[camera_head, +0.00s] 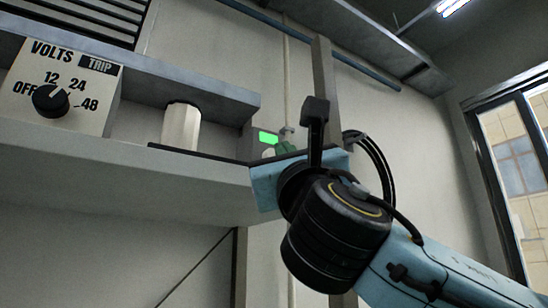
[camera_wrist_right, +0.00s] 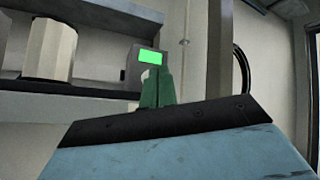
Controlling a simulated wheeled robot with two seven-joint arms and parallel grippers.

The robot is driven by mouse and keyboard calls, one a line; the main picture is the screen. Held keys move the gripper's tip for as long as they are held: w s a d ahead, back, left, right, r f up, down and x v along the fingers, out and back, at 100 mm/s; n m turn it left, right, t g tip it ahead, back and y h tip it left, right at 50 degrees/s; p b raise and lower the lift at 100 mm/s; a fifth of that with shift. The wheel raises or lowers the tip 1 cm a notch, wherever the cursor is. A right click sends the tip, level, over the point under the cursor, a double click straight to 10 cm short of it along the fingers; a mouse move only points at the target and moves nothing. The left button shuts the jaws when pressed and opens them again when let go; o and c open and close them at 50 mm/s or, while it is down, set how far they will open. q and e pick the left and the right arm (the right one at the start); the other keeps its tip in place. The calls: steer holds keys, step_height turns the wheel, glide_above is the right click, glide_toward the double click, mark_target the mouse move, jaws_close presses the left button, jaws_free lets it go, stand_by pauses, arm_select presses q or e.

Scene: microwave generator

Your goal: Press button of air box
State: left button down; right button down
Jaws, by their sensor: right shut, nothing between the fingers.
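A small grey box with a lit green screen, which looks like the air box (camera_head: 262,138), is on the wall side just beyond the end of the shelf. It also shows in the right wrist view (camera_wrist_right: 133,70). My right gripper (camera_head: 284,148) has green fingers, shut and empty, just to the right of the green screen. In the right wrist view the fingers (camera_wrist_right: 156,86) point up and overlap the box's lower right part. They hide the area under the screen, so I cannot see the button clearly or tell whether they touch it. My left gripper is out of view.
A grey shelf (camera_head: 95,165) runs along the left. A white faceted cylinder (camera_head: 181,126) and a VOLTS dial panel (camera_head: 60,85) are there. A vertical post (camera_head: 324,75) stands behind my right wrist. A window (camera_head: 518,150) is at the far right.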

steer(key=shift+s, duration=0.1)
steer(key=s+d+b, duration=0.3)
steer(key=s, duration=0.1)
steer(key=shift+s+d, duration=0.3)
steer(key=shift+s, duration=0.1)
stand_by(0.7)
